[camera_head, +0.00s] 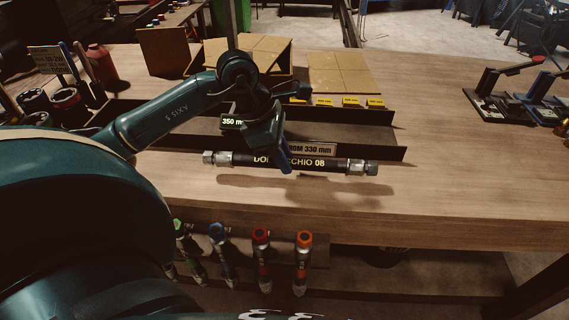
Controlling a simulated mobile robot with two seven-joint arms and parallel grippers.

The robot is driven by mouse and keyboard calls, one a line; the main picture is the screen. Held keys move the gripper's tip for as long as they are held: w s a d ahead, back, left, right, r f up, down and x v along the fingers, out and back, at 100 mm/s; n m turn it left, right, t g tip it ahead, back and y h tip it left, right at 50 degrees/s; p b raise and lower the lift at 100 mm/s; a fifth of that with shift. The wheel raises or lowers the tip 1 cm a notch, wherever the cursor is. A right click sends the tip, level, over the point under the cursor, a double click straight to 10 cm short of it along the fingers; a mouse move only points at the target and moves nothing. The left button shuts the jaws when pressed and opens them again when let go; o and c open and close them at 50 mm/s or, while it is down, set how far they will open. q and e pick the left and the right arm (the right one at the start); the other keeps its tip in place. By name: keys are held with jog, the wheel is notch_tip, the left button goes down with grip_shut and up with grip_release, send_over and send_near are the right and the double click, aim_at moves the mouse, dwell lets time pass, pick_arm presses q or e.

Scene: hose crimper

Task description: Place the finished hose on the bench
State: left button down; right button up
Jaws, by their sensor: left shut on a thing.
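The finished hose (318,162) is a short black hose with light lettering and a silver metal fitting at each end. It lies level across the view, above the front part of the wooden bench (450,190). A shadow below it on the bench suggests that it is held a little above the top. My left gripper (284,165) reaches from the left and above and is shut on the hose, left of its middle. The finger tips partly hide the hose there. My right gripper is not in view.
Behind the hose is a dark rack (340,130) with length labels and small yellow tags. Several coloured-top tools (262,260) hang below the front edge.

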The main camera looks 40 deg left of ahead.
pick_arm(q)
notch_tip(320, 180, down, 2)
jog(key=shift+f, duration=0.3)
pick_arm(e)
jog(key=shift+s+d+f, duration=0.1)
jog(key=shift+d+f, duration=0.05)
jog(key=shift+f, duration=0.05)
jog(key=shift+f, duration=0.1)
pick_arm(q)
jog(key=shift+f, duration=0.2)
jog(key=c, duration=1.3)
grip_release()
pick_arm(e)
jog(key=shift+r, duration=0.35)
pick_arm(q)
jog(key=shift+o, duration=0.2)
